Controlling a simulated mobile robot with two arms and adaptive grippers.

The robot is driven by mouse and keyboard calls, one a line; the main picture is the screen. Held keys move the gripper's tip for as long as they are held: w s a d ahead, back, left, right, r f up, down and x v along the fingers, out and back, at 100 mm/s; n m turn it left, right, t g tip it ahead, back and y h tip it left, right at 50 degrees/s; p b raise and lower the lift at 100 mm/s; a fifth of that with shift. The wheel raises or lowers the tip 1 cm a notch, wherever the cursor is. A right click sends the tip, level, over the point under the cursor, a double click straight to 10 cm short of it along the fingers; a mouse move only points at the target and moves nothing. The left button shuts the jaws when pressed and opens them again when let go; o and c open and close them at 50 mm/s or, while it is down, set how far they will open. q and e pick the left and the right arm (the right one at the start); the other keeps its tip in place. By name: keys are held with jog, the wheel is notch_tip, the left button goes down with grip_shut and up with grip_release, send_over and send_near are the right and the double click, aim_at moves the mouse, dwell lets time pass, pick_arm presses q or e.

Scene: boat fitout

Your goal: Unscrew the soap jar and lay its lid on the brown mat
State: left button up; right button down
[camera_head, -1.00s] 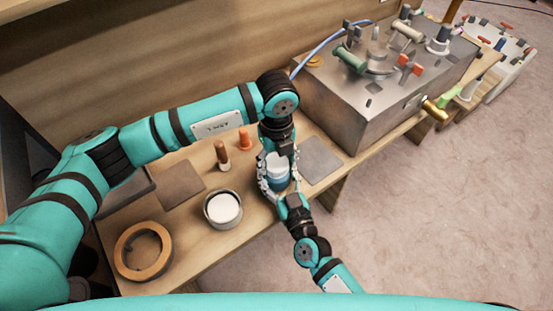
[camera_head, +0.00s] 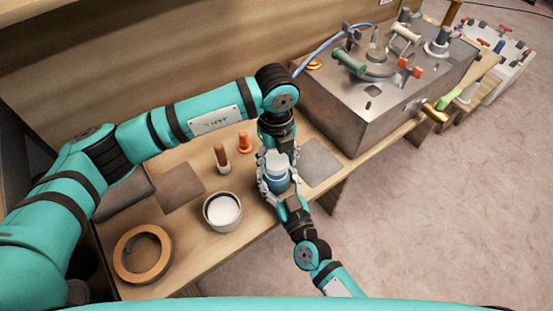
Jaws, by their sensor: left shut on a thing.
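The soap jar (camera_head: 277,178), blue with a pale top, stands upright on the bench between my two grippers. My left gripper (camera_head: 276,158) reaches down from above and behind and is shut at the jar's pale lid (camera_head: 277,160). My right gripper (camera_head: 281,192) comes in from the front, with its fingers beside the jar's lower body. The fingers overlap the jar, so I cannot tell how firmly the right one closes, nor whether the lid is loose. The brown mat (camera_head: 181,187) lies flat and bare on the bench, left of the jar.
A round tin with white contents (camera_head: 222,211) stands between mat and jar. A brown-topped bottle (camera_head: 222,158) and an orange peg-like piece (camera_head: 243,142) stand behind it. A tan ring (camera_head: 142,253) lies front left. A grey mat (camera_head: 320,162) and a metal console (camera_head: 375,95) are to the right.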

aim_at(276, 160)
pick_arm(q)
jog(key=shift+r, duration=0.2)
jog(key=shift+r, duration=1.9)
pick_arm(e)
jog(key=shift+c, duration=1)
grip_release()
jog(key=shift+s, duration=0.1)
